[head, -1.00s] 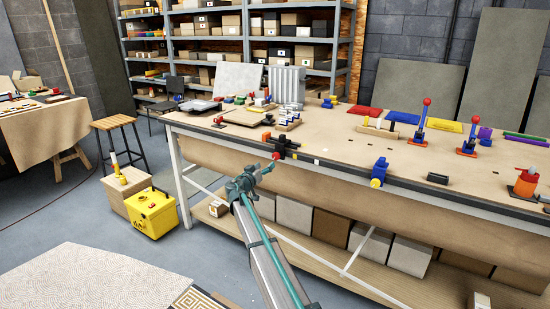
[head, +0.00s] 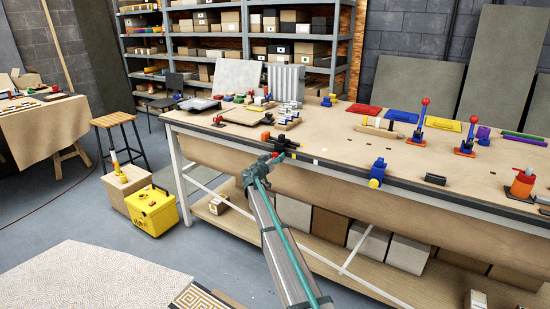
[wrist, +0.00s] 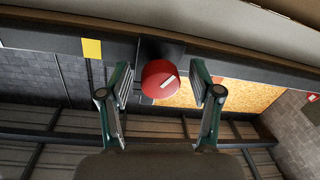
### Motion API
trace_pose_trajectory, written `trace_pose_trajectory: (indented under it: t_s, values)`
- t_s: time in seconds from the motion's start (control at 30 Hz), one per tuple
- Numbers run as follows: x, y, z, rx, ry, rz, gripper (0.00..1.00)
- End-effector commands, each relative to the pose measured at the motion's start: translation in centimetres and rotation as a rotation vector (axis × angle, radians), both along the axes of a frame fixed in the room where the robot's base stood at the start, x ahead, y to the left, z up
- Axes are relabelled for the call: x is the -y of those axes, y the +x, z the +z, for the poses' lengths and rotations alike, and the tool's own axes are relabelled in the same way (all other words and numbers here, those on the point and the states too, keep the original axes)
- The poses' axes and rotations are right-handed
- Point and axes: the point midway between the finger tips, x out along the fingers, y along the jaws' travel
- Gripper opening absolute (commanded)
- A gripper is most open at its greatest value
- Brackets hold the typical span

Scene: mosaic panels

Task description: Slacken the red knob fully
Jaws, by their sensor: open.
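The red knob (wrist: 160,79) shows in the wrist view as a round red cap with a pale mark, in front of a dark mount. My gripper (wrist: 161,85) is open, with one finger on each side of the knob. Gaps show between the knob and both fingers, so it is not gripped. In the head view my gripper (head: 273,160) is at the bench's front edge, and a small red part of the knob (head: 281,156) shows at its tip. The dark clamp-like fixture (head: 284,145) sits just beyond it on the bench edge.
A yellow square (wrist: 92,49) is left of the knob in the wrist view. The workbench (head: 335,150) carries a blue clamp (head: 378,172) farther right on its edge. Boxes stand on the lower shelf. The floor left of my arm is open near a yellow box (head: 152,211).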

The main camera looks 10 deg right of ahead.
Motion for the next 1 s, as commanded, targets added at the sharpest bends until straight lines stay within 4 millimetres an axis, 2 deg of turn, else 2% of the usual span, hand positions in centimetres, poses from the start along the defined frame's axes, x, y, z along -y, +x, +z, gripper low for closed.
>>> trace_pose_trajectory:
  t_s: [0.13, 0.4, 0.5, 0.77, 1.0]
  values:
    - [-0.01, -0.03, -0.02, 0.0, 0.0, 0.0, 0.62]
    - [0.0, -0.05, -0.01, 0.0, 0.0, 0.0, 0.17]
    - [0.0, -0.05, -0.01, 0.0, 0.0, 0.0, 0.03]
    - [-0.01, -0.06, -0.15, -0.015, -0.018, -0.001, 0.03]
    - [0.0, -0.1, -0.28, -0.084, -0.102, 0.001, 0.03]
